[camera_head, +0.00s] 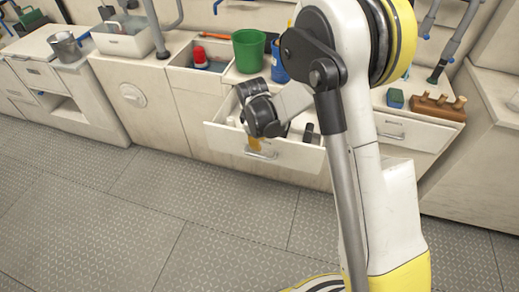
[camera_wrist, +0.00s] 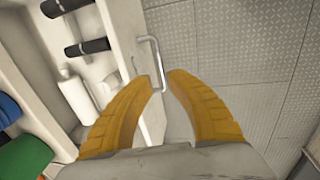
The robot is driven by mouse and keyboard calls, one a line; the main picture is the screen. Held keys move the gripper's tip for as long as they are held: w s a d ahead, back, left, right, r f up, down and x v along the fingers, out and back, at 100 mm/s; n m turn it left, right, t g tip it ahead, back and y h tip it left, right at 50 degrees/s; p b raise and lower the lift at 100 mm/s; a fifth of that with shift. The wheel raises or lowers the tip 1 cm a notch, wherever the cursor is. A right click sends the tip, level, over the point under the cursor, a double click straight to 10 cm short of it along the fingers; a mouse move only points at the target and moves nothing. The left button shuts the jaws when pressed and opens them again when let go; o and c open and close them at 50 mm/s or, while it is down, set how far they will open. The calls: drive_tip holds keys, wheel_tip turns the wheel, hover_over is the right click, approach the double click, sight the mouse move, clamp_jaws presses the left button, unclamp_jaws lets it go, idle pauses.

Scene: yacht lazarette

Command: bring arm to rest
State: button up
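My gripper (camera_wrist: 160,78) shows its two orange fingers apart in the wrist view, with a clear gap and nothing held between them. The metal handle (camera_wrist: 156,58) of a drawer lies just beyond the tips, its lower end showing in the gap. I cannot tell whether a finger touches it. In the head view my gripper (camera_head: 254,143) hangs over the front of the pulled-out drawer (camera_head: 285,158), partly hidden by my own wrist. My arm is reached forward over that drawer.
The open drawer holds dark-and-white cylinders (camera_wrist: 88,47) and a white bottle (camera_wrist: 75,92). A green bucket (camera_head: 249,50) stands on the counter behind. The grey floor (camera_head: 130,215) in front is clear.

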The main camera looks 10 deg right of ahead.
drive_tip(key=shift+s+a+r, duration=0.1)
drive_tip(key=shift+s+r, duration=0.1)
drive_tip(key=shift+r, duration=0.85)
drive_tip(key=s+d+r+m+t, duration=0.1)
drive_tip(key=s+d+r+m, duration=0.15)
drive_tip(key=s+r, duration=0.4)
drive_tip(key=s+d+r+m+t, duration=0.1)
drive_tip(key=s+d+r+m, duration=0.15)
drive_tip(key=r, duration=0.75)
drive_tip(key=s+d+r+m+t, duration=0.1)
drive_tip(key=s+r+m, duration=0.1)
drive_tip(key=s, duration=0.6)
drive_tip(key=s+d+r+m+t+y, duration=0.1)
drive_tip(key=s+d+r+m+t, duration=0.1)
drive_tip(key=s+m, duration=0.3)
drive_tip(key=s, duration=0.3)
drive_tip(key=shift+r+m, duration=0.15)
drive_tip(key=shift+m, duration=0.15)
drive_tip(key=shift+w+d, duration=0.1)
